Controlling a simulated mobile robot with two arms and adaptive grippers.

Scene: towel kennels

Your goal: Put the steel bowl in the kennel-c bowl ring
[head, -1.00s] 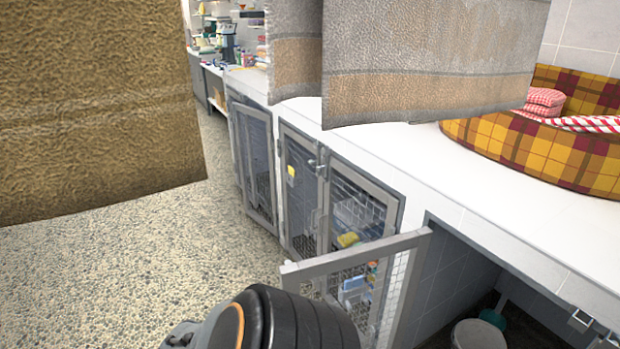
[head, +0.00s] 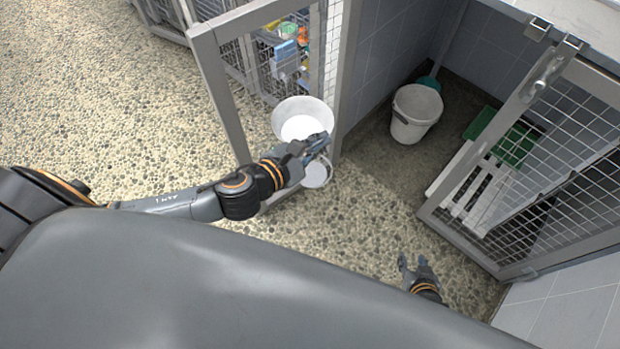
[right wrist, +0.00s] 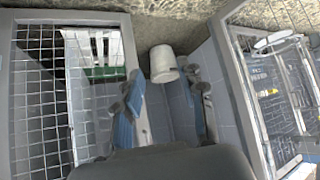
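A pale, shiny round bowl (head: 300,110), which looks like the steel bowl, is in front of the open mesh door in the head view. My left gripper (head: 318,146) is at its lower right rim and appears shut on it; the fingertips are small and partly merge with the rim. A smaller pale round thing (head: 316,174) shows just below the gripper; I cannot tell whether it is the bowl ring. My right gripper (head: 418,266) is open and empty, over the floor before the kennel; its spread fingers show in the right wrist view (right wrist: 165,100).
The open mesh door (head: 222,90) stands left of the kennel opening. A white bucket (head: 416,112) is inside, with a teal thing (head: 428,84) behind it. Another mesh door (head: 540,170) is at right, near a white slatted piece (head: 478,185) and a green one (head: 500,138).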

